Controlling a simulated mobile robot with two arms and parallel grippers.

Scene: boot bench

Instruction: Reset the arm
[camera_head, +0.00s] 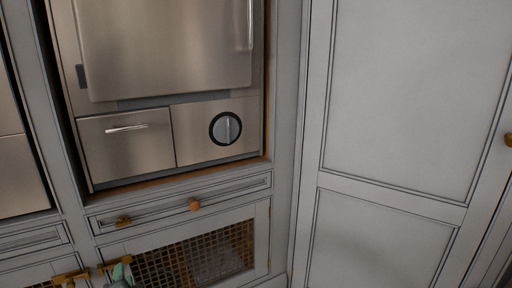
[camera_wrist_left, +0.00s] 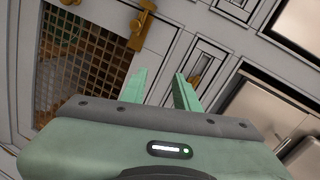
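My left gripper (camera_head: 122,272) shows as a small green shape at the bottom left edge of the head view, in front of the lower cabinet. In the left wrist view its two green fingers (camera_wrist_left: 160,86) stand apart with nothing between them, so it is open and empty. The grey cabinet front lies beyond the fingertips. A brass handle (camera_wrist_left: 143,27) is just past the left finger in that view; whether they touch I cannot tell. My right gripper is in neither view.
A steel appliance (camera_head: 165,55) with a black-ringed dial (camera_head: 225,128) is built into the grey cabinet. Below it are a drawer with knobs (camera_head: 194,204) and a brass lattice door (camera_head: 195,262). A tall grey door (camera_head: 410,95) fills the right.

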